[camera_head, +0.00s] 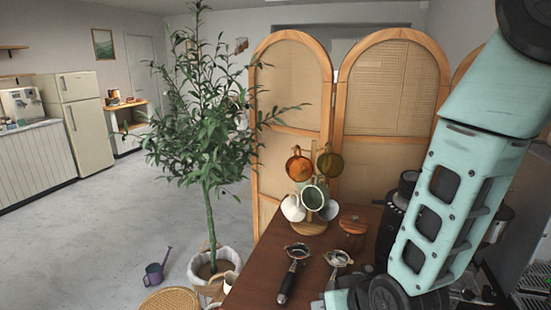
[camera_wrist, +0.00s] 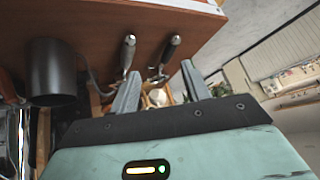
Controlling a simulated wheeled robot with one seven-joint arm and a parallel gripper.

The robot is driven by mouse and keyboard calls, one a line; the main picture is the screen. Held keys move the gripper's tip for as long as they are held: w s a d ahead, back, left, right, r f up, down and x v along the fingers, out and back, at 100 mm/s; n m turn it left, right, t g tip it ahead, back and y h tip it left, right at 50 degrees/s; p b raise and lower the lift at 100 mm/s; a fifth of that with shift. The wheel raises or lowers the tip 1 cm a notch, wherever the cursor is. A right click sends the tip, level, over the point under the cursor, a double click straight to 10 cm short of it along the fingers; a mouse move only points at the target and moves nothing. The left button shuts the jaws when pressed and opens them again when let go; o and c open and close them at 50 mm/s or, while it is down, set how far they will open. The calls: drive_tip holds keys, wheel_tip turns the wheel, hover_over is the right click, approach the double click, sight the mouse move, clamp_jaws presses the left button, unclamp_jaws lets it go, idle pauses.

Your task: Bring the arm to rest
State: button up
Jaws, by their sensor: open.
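My gripper (camera_wrist: 160,70) shows in the wrist view with its two grey fingers spread apart. Nothing is clasped between them. Beyond the fingertips, two portafilters with dark handles (camera_wrist: 128,54) lie on the brown cart top (camera_wrist: 85,22). My teal arm crosses the right side of the head view, over the right part of the cart. The gripper itself cannot be made out clearly in the head view; the arm's lower end runs to the bottom edge.
In the head view, a mug tree with several mugs (camera_head: 314,197) stands at the cart's back, near a wooden-lidded jar (camera_head: 353,224). Two portafilters (camera_head: 290,275) lie in front. Dark machinery (camera_head: 389,228) is partly behind my arm. A potted tree (camera_head: 209,215) stands left; floor beyond is open.

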drive_tip(key=s+d+r+n+g+h+b, duration=0.1)
drive_tip(key=s+r+n+g+b, duration=0.1)
drive_tip(key=s, duration=0.7)
drive_tip(key=s+d+r+n+g+h+b, duration=0.1)
drive_tip(key=s+r+n+g, duration=0.2)
drive_tip(key=s, duration=0.6)
wheel_tip(320, 180, up, 2)
drive_tip(key=shift+s+d+r+n+g+h+b, duration=0.3)
drive_tip(key=shift+d+g+h+b, duration=0.1)
drive_tip(key=shift+g, duration=0.6)
